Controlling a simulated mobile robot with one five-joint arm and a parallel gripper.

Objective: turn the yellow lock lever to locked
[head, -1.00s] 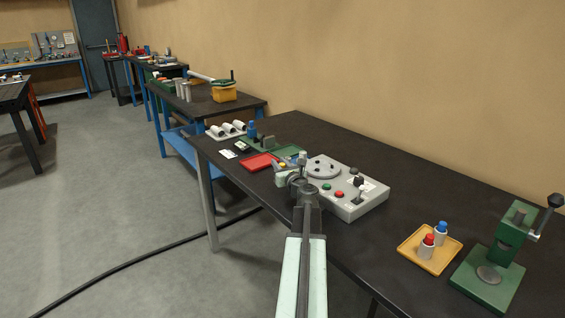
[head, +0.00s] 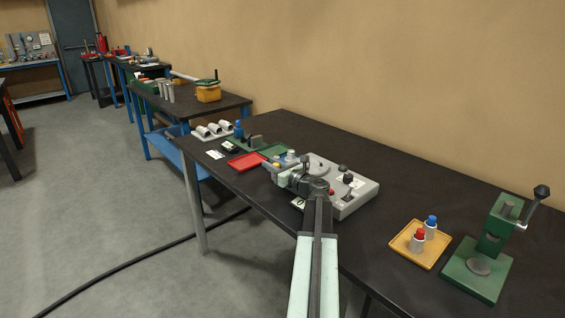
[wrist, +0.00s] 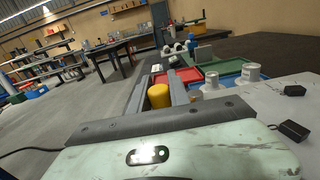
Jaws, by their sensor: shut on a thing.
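The yellow lock lever shows as a rounded yellow knob (wrist: 158,96) in the wrist view, between the two dark fingers of my gripper (wrist: 160,93). The jaws are shut on it. In the head view my gripper (head: 274,169) is at the left end of a grey control box (head: 364,190), and only a small yellow spot shows there. The lever's base and pivot are hidden, so I cannot tell its angle.
The box carries a round disc (head: 314,165), a red button and a black-knobbed stick (head: 348,188). A red tray (head: 246,161) and green tray (wrist: 222,67) lie beyond. A yellow tray (head: 420,246) and green press (head: 477,269) stand right; black tabletop between is bare.

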